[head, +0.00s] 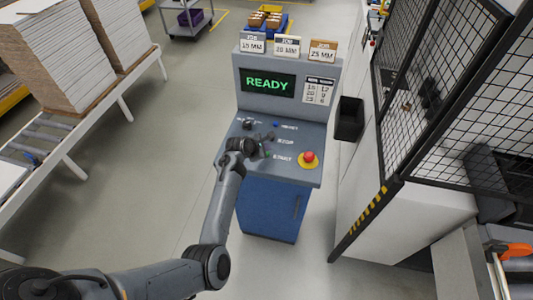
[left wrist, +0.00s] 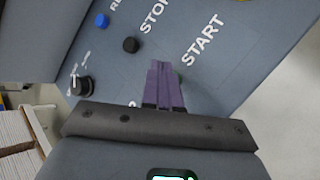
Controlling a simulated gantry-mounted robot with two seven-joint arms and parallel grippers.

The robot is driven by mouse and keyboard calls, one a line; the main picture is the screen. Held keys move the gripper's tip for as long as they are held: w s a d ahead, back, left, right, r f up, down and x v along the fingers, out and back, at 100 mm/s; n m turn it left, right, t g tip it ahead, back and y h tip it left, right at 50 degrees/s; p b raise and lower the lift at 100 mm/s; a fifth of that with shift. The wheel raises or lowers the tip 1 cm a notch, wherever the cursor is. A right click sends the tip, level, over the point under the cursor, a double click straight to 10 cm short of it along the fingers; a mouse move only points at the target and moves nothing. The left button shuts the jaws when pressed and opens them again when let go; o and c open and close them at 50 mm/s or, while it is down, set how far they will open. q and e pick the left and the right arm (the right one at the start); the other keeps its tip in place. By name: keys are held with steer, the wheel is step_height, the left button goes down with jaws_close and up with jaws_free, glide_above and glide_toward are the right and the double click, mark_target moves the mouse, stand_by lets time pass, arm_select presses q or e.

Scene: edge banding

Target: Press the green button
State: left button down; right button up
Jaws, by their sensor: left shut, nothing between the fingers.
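The control panel (head: 225,160) is the sloped grey top of a blue cabinet, with buttons labelled RESET, STOP and START. A small greenish spot, apparently the green button (head: 267,155), shows beside the START label in the head view, close to my left gripper (head: 264,150). In the left wrist view, my left gripper (left wrist: 161,68) is shut and empty, its fingers pointing at the panel beside the START label (left wrist: 203,38). My right gripper is not in view.
A black STOP button (left wrist: 130,45), a blue button (left wrist: 102,20) and a black knob (left wrist: 83,86) are nearby. A red emergency button (head: 309,157) stands at the panel's right. The screen (head: 267,83) reads READY. A mesh fence (head: 440,90) stands right.

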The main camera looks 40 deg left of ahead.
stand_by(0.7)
arm_select(q)
steer(key=shift+f, duration=0.45)
stand_by(0.4)
